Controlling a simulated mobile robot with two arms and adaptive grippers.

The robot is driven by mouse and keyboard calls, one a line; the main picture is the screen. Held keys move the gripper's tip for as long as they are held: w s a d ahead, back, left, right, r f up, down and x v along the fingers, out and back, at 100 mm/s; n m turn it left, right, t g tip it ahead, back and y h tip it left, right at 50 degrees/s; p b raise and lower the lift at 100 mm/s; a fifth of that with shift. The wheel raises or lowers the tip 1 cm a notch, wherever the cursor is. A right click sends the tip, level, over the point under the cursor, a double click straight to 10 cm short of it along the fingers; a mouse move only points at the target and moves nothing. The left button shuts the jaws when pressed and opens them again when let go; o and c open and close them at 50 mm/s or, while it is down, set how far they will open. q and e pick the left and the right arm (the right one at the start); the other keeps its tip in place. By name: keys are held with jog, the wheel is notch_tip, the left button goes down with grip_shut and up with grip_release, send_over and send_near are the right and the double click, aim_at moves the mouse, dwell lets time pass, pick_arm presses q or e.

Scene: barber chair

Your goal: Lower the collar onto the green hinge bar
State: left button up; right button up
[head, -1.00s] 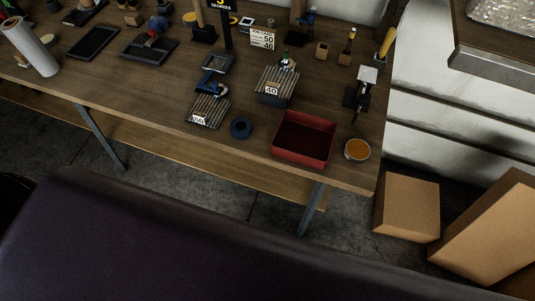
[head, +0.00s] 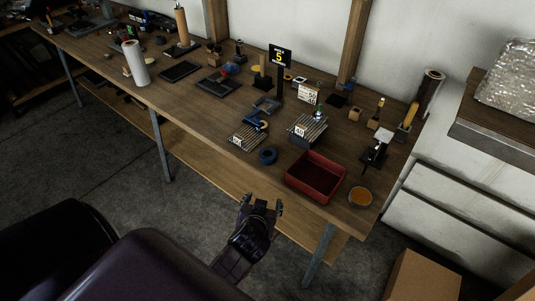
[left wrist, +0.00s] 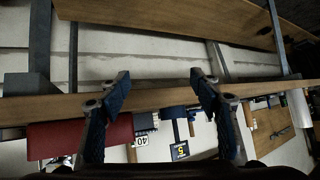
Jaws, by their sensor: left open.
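A blue shape, probably the same ring, shows in the left wrist view (left wrist: 172,112) between my fingers. I cannot clearly make out a green hinge bar; a tiny greenish spot (head: 318,113) shows on the slatted rack marked 40. My left gripper (head: 262,203) is open and empty in front of the bench edge, short of the ring. Its two blue-padded fingers (left wrist: 160,90) stand wide apart in the left wrist view. My right gripper is not in view.
The red tray (head: 315,179) and an orange-topped round tin (head: 360,196) stand near the front right of the bench (head: 225,138). Two slatted racks, a sign marked 5 (head: 280,57) and a black stand (head: 375,150) are behind. A dark padded chair (head: 150,270) fills the lower left.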

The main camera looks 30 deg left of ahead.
pick_arm(q)
jog(key=n+t+y, duration=0.2)
send_near(268, 151)
jog(key=shift+p+x, duration=0.35)
jog(key=shift+x, duration=0.5)
jog(key=shift+w+a+f, duration=0.2)
jog(key=shift+w+f, duration=0.05)
jog(key=shift+w+a+f, duration=0.15)
jog(key=shift+w, duration=0.1)
jog(key=x, duration=0.5)
jog(key=shift+w+a, duration=0.1)
jog(key=shift+w, duration=0.15)
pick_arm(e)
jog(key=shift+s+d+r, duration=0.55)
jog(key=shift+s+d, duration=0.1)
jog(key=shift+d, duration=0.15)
pick_arm(q)
jog(key=c, duration=1.2)
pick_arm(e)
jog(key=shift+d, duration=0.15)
